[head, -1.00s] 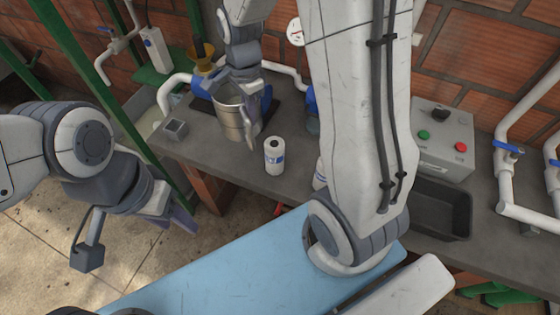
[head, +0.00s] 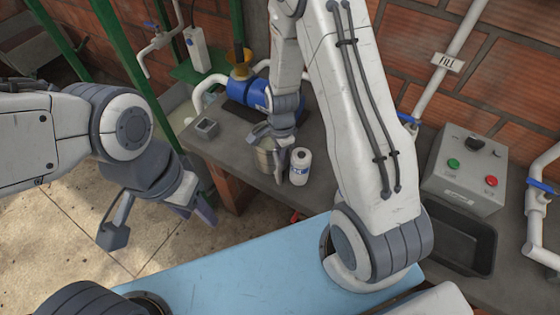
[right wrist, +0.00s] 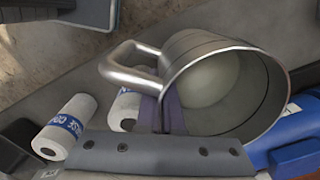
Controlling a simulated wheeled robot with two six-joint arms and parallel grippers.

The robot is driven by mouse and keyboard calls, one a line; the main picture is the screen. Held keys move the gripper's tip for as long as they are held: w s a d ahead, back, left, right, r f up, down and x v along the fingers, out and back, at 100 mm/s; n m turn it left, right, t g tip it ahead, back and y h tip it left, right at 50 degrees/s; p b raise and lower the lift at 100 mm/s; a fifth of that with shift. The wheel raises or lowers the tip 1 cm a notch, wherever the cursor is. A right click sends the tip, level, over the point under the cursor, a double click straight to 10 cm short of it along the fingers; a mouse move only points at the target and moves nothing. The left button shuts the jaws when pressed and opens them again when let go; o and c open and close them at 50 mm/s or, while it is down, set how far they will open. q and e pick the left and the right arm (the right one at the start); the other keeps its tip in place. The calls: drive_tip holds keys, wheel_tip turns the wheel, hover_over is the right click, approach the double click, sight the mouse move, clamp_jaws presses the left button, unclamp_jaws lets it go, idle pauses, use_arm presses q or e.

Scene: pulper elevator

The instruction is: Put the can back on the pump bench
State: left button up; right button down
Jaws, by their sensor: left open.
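The can (head: 266,158) is a metal vessel with a loop handle, at the front left of the grey pump bench (head: 226,151). In the right wrist view the can (right wrist: 215,85) is tilted, with its open mouth and pale inside showing. My right gripper (head: 279,140) is at the can, and its fingers (right wrist: 160,113) are shut at the handle beside the rim. I cannot tell whether the can's base touches the bench. My left gripper (head: 193,210) is open and empty, left of the bench over the floor.
A blue pump (head: 247,92) is behind. A control box (head: 471,172) and black tray (head: 465,238) are right.

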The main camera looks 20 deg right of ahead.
drive_tip(key=shift+f, duration=1.5)
drive_tip(key=shift+f, duration=0.15)
drive_tip(key=c, duration=1.1)
unclamp_jaws()
drive_tip(key=shift+o, duration=0.2)
